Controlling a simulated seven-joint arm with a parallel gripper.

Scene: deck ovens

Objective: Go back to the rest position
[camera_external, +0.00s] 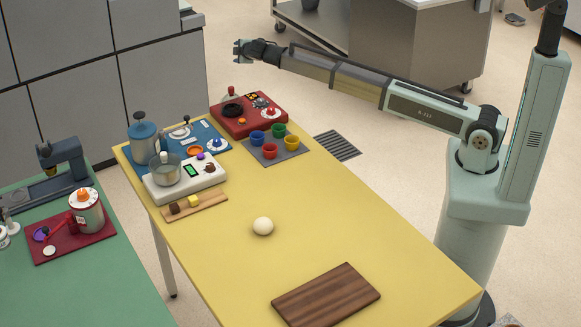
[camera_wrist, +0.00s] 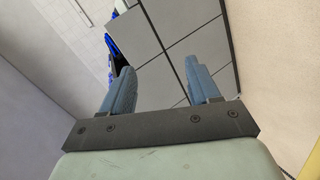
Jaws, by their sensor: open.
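My gripper (camera_external: 241,48) is open and empty. In the external view it is held out to the left at the end of my stretched arm, high above the far end of the yellow table (camera_external: 340,240). It touches nothing. In the wrist view its two blue-grey fingers (camera_wrist: 160,90) stand wide apart, with grey cabinet panels beyond them.
On the table lie a dough ball (camera_external: 263,226), a wooden board (camera_external: 326,295), a white scale (camera_external: 190,181) with a bowl, a grey mat with coloured cups (camera_external: 273,150) and a red tray (camera_external: 252,115). A green table (camera_external: 90,275) stands at left. The table's middle is mostly clear.

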